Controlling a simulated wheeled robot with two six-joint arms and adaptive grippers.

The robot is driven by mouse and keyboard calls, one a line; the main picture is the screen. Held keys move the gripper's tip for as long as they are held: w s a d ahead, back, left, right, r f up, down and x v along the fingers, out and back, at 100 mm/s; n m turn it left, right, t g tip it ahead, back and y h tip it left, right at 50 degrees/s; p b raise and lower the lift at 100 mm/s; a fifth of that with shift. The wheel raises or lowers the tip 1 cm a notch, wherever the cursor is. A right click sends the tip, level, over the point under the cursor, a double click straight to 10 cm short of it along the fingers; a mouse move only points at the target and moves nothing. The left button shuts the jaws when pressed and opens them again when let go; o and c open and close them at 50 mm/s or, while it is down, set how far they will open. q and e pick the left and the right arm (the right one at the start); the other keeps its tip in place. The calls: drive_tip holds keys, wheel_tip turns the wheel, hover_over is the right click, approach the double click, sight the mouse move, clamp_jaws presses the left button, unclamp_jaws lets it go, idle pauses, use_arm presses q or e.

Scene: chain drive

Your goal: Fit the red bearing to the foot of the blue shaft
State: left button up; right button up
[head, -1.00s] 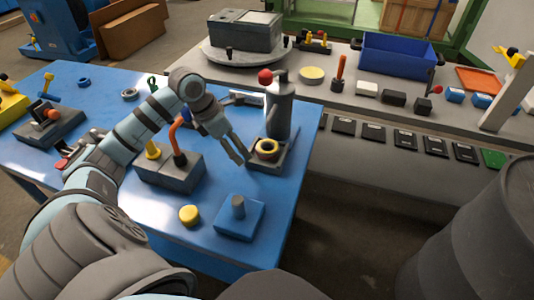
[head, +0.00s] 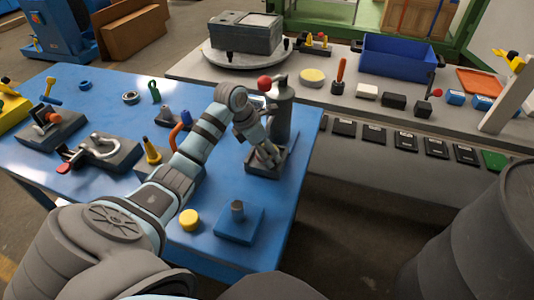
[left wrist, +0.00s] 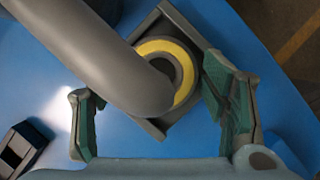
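A yellow ring with a grey inner ring (left wrist: 182,72) lies on the dark square base of a grey press (head: 281,112). The press's thick grey column (left wrist: 110,60) covers part of the ring in the left wrist view. My left gripper (head: 268,160) is low over this base, and in the left wrist view my left gripper (left wrist: 158,115) is open, its green-padded fingers apart on either side of the ring, holding nothing visible. In the head view the hand hides the ring. I cannot make out a red bearing or a blue shaft. My right gripper is not in view.
A blue plate with a grey post (head: 238,212) and a yellow disc (head: 189,219) are at the front. A clamp block (head: 105,155), a grey ring (head: 130,98) and a blue ring (head: 85,85) are farther left. A grey bench (head: 345,100) adjoins at the right.

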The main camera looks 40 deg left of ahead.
use_arm(q)
drive_tip(key=c, duration=1)
drive_tip(key=shift+o, duration=0.2)
